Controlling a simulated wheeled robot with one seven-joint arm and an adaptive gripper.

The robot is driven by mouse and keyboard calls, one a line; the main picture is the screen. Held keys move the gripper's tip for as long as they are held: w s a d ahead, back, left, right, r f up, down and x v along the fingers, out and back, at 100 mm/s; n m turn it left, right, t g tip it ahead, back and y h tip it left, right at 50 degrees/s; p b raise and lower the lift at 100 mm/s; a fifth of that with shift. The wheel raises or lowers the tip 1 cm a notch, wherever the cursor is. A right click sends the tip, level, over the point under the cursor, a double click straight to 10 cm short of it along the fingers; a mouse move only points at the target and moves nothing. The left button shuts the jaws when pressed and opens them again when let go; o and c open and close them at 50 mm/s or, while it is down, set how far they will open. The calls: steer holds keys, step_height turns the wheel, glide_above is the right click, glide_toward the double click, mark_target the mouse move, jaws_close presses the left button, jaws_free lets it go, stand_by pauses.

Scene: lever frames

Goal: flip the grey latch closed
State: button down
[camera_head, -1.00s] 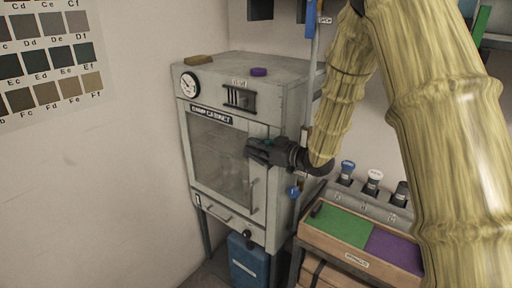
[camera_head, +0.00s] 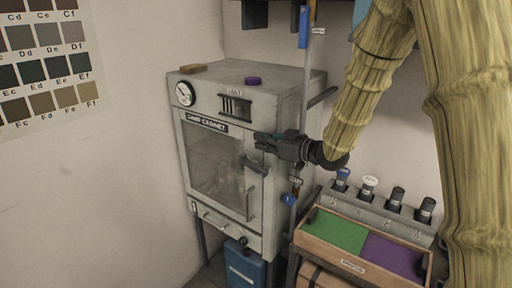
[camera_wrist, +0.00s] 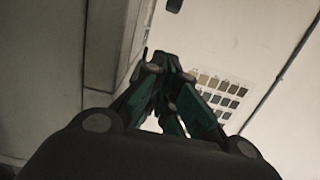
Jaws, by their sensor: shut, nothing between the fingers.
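The grey cabinet (camera_head: 260,100), labelled "DAMP CABINET", stands against the wall with its windowed door (camera_head: 215,165) in its frame. A dark grey latch-like piece (camera_head: 253,164) sits at the door's upper right edge, slanting down to the right. My gripper (camera_head: 259,140) is just above this piece, by the cabinet's front right edge, its fingers pointing left. It is shut and empty. I cannot tell whether it touches the cabinet. In the wrist view the gripper's green-sided fingers (camera_wrist: 163,62) are together, and the latch cannot be made out.
A vertical door handle (camera_head: 250,203) is below the latch. A purple object (camera_head: 253,80) and a brown block (camera_head: 193,68) lie on the cabinet top. A wooden tray (camera_head: 352,265) with green and purple sections stands at right, before a rack with several knobs.

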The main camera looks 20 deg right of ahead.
steer(key=s+d+r+b, duration=0.1)
steer(key=s+d+r, duration=0.2)
steer(key=s, duration=0.1)
glide_above(257, 166)
steer(key=shift+t+y, duration=0.4)
step_height(257, 166, down, 5)
steer(key=shift+s+f, duration=0.15)
steer(key=shift+f, duration=0.05)
step_height(257, 166, down, 2)
steer(key=shift+w+f+p, duration=0.2)
steer(key=shift+f+p, duration=0.4)
steer(key=shift+f, duration=0.5)
steer(key=shift+r, duration=0.1)
